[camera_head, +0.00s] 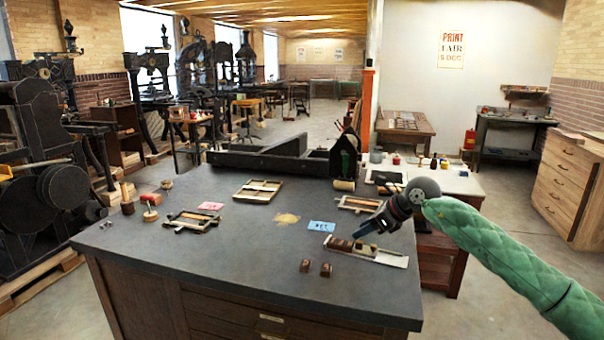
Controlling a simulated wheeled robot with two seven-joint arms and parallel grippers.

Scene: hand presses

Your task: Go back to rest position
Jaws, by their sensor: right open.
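My right gripper (367,228) is open and hangs over the right part of the dark worktable (240,262). Its arm, in a green quilted sleeve, comes in from the right. Just below and left of the gripper lies a light tray (392,259) with a row of brown blocks (345,245). I cannot tell whether the fingers touch anything, but no held object shows between them. My left gripper is out of view.
Two small brown blocks (326,269) stand near the table's front. A blue card (321,227), a pink card (211,206), and wooden frames (258,191) lie farther back. A side table (455,183) stands behind the right arm. Black presses (62,190) line the left.

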